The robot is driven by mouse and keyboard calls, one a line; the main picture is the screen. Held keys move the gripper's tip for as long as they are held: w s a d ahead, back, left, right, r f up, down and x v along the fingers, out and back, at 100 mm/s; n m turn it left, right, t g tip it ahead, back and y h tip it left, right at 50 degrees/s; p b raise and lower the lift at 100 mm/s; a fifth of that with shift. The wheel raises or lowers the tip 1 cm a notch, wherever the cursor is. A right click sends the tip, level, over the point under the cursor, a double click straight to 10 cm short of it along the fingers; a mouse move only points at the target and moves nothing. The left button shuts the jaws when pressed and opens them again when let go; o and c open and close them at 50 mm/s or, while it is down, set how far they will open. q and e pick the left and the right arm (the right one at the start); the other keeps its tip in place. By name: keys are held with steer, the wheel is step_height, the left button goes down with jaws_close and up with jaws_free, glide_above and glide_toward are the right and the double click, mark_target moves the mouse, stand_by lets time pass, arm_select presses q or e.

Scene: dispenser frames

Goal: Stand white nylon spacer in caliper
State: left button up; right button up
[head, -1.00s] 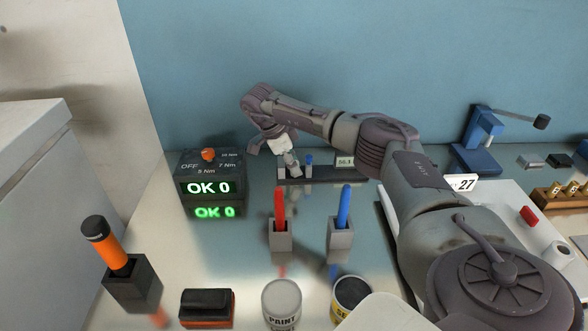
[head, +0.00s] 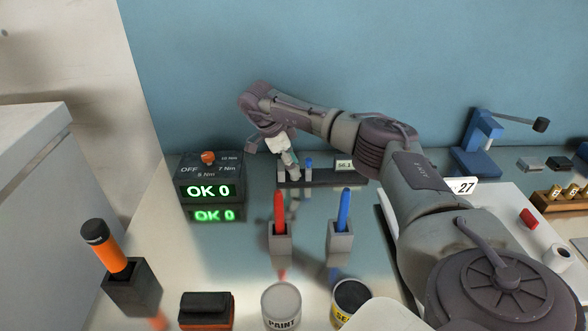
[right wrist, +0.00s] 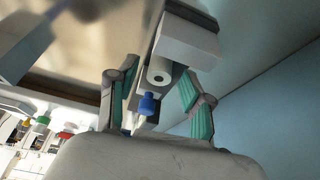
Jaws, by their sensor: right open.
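The caliper (head: 335,181) is a dark rail with grey jaws and a small readout, at the back against the blue wall. Its grey jaw (right wrist: 187,40) and blue knob (right wrist: 148,104) show in the right wrist view. The white nylon spacer (right wrist: 159,75) is a pale cylinder with a hole in its end, at the grey jaw; whether both jaws touch it is unclear. My right gripper (right wrist: 160,88) is open, its green-padded fingers on either side of the spacer with gaps. In the head view the right gripper (head: 286,160) is at the caliper's left end. My left gripper is out of view.
A torque tester (head: 210,180) reading "OK 0" stands left of the caliper. Red (head: 279,210) and blue (head: 344,208) markers stand in grey holders in front. Paint cans (head: 281,303) and an orange-handled tool (head: 103,245) are nearer. A blue press (head: 480,142) stands right.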

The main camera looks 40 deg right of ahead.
steer(key=v, duration=1.1)
steer(key=shift+b, duration=0.4)
steer(key=shift+s+f, duration=0.1)
